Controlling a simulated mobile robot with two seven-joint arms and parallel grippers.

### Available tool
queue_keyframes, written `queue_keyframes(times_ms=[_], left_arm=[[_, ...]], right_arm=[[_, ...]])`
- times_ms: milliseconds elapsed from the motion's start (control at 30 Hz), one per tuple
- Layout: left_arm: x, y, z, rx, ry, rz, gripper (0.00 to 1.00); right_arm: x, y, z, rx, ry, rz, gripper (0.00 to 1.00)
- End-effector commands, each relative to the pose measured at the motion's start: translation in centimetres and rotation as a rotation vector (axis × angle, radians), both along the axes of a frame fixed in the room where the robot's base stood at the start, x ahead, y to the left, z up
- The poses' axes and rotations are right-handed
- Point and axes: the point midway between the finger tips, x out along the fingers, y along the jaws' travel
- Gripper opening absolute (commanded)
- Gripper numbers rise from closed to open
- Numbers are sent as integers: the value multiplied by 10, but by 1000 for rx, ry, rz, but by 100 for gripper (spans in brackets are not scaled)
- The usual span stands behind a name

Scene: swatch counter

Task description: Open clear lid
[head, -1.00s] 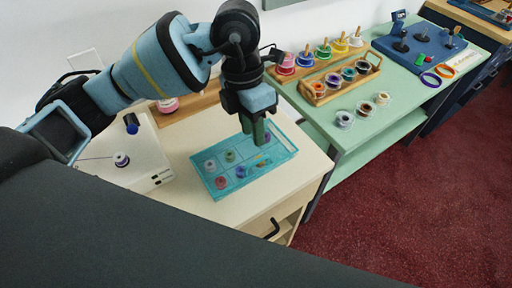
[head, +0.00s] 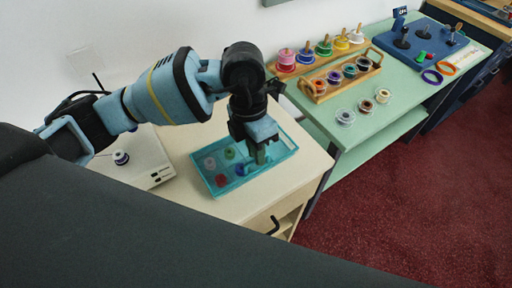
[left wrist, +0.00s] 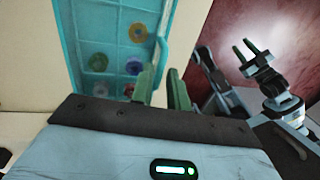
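A teal box (head: 215,190) with compartments of coloured bobbins sits on the cream cabinet top. Its clear lid (left wrist: 108,40) appears shut over the bobbins, though its surface is hard to see. In the left wrist view a small teal tab (left wrist: 160,48) shows at the box's right edge. My left gripper (head: 261,158) points down at the box's right part and hides some compartments. In the left wrist view its green fingers (left wrist: 163,75) stand apart beside that edge, with nothing visible between them; contact is unclear. My right gripper (left wrist: 243,50) is open and empty, away from the box.
A white machine (head: 140,165) with a dark spool stands left of the box. A green counter (head: 395,108) at the right holds wooden spool racks (head: 345,85), loose bobbins and a blue stand (head: 415,45). A drawer handle (head: 273,226) shows on the cabinet front.

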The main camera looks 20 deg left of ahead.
Motion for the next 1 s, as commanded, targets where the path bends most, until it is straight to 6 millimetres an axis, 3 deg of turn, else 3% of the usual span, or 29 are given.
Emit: queue_keyframes(times_ms=[133, 633, 1000], left_arm=[[0, 0, 0, 0, 0, 0, 0], [2, 2, 4, -23, 17, 2, 0], [17, 21, 27, -208, 163, 7, 0]], right_arm=[[0, 0, 0, 0, -1, 0, 36], [1, 2, 1, 6, -2, -8, 36], [-1, 2, -2, 7, 4, -8, 36]])
